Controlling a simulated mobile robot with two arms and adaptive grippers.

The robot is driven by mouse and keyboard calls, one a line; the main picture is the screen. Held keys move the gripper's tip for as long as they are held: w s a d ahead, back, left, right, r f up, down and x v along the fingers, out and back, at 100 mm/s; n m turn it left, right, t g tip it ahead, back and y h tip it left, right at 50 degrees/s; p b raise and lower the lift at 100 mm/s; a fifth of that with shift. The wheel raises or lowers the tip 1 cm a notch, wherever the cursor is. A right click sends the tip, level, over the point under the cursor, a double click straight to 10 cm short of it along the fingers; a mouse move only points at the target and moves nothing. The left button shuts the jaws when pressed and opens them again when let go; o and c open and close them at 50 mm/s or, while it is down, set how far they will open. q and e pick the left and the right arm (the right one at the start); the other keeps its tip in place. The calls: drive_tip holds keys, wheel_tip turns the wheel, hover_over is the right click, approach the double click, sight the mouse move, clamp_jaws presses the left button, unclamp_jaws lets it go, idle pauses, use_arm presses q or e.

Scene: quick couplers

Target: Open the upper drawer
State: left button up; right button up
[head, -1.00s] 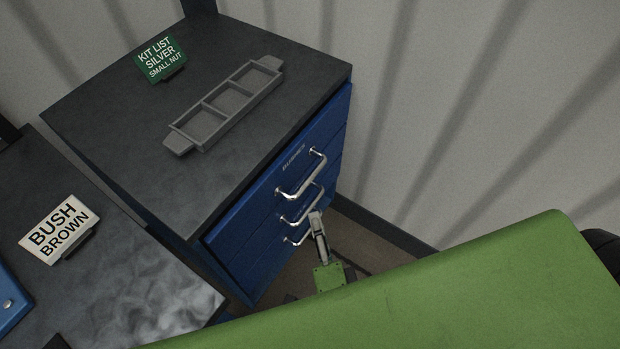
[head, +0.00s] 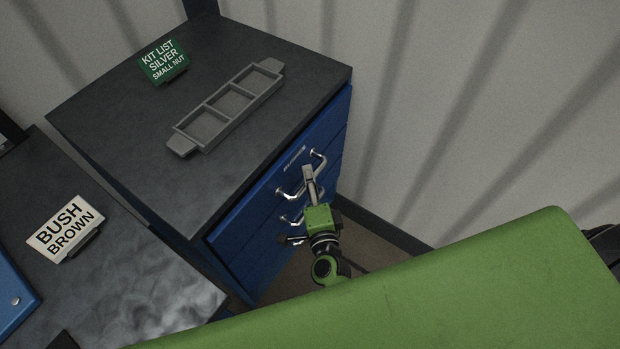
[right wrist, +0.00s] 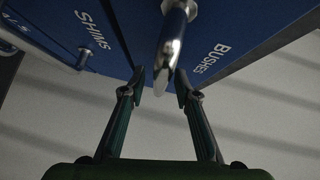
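The upper drawer (head: 293,157) is the top blue drawer of the cabinet, marked BUSHES, and it looks shut. Its curved silver handle (head: 284,194) is partly covered by my right gripper (head: 308,173), which reaches up to it from below. In the right wrist view, the handle (right wrist: 171,45) shows between the two spread fingertips of the right gripper (right wrist: 161,82). The fingers are apart on either side of the bar; I see no clear contact. My left gripper is not in view.
Lower drawers with like handles (head: 290,219) sit below, one marked SHIMS (right wrist: 92,30). A grey three-part tray (head: 188,140) and a green kit-list sign (head: 163,62) stand on the cabinet top. A BUSH BROWN sign (head: 65,228) stands on the left table. A wall is close on the right.

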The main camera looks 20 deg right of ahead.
drive_tip(key=shift+w, duration=0.1)
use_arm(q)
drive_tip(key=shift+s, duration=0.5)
use_arm(e)
clamp_jaws()
